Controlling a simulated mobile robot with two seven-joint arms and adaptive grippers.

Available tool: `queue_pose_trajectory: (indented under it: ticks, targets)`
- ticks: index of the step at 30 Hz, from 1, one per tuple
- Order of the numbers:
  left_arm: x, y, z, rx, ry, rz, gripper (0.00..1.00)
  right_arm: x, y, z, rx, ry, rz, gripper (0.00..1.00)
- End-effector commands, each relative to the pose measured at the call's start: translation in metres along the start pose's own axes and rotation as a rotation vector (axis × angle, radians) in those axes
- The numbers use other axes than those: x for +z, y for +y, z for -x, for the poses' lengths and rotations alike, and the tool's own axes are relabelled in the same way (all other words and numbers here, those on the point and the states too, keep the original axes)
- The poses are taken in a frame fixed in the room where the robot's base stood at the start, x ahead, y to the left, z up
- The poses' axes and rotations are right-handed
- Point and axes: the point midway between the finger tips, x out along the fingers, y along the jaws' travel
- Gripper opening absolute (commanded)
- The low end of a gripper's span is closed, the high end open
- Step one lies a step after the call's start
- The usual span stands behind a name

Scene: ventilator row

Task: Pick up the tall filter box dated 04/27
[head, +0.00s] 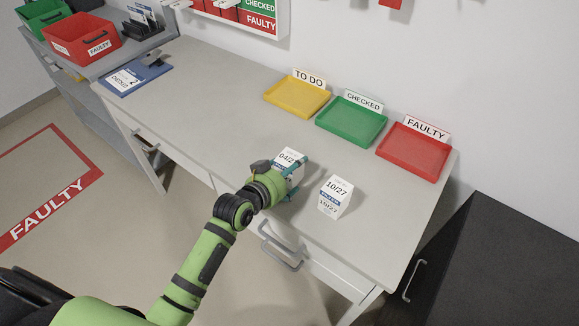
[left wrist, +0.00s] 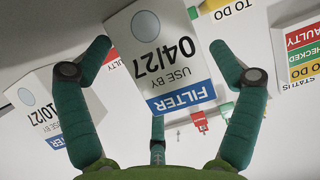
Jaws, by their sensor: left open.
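The tall filter box dated 04/27 (head: 288,156) stands on the bench, partly hidden behind my left gripper in the head view. In the left wrist view the box (left wrist: 160,58) shows its white face with a blue FILTER band, between the spread fingers. My left gripper (head: 292,178) is open around the box; its fingers also show in the left wrist view (left wrist: 155,50). A gap shows between the right finger and the box; I cannot tell whether the left finger touches it. My right gripper is not in view.
A second filter box dated 10/27 (head: 335,196) stands just right of my left gripper. Yellow TO DO (head: 297,97), green CHECKED (head: 350,121) and red FAULTY (head: 413,151) trays line the back of the bench. A blue clipboard (head: 154,72) lies at the left end. The bench middle is clear.

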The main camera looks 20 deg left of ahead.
Motion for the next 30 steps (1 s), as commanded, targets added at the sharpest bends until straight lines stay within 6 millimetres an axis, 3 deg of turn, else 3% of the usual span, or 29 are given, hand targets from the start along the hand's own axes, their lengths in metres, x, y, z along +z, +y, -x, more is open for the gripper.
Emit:
queue_pose_trajectory:
  ticks: [9,10,13,24,30]
  targets:
    - [0.001,0.000,-0.007,0.000,-0.001,-0.001,0.92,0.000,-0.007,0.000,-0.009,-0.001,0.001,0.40]
    - [0.001,0.000,-0.007,0.000,-0.001,-0.001,0.84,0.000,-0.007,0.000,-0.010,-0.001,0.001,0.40]
    - [0.001,0.000,-0.006,0.000,-0.001,-0.001,0.47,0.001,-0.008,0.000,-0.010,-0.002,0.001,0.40]
    - [-0.001,0.000,-0.006,0.000,-0.001,-0.001,0.46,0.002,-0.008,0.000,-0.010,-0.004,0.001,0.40]
    - [-0.017,0.000,0.000,0.000,0.004,-0.003,0.46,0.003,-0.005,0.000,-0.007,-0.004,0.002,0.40]
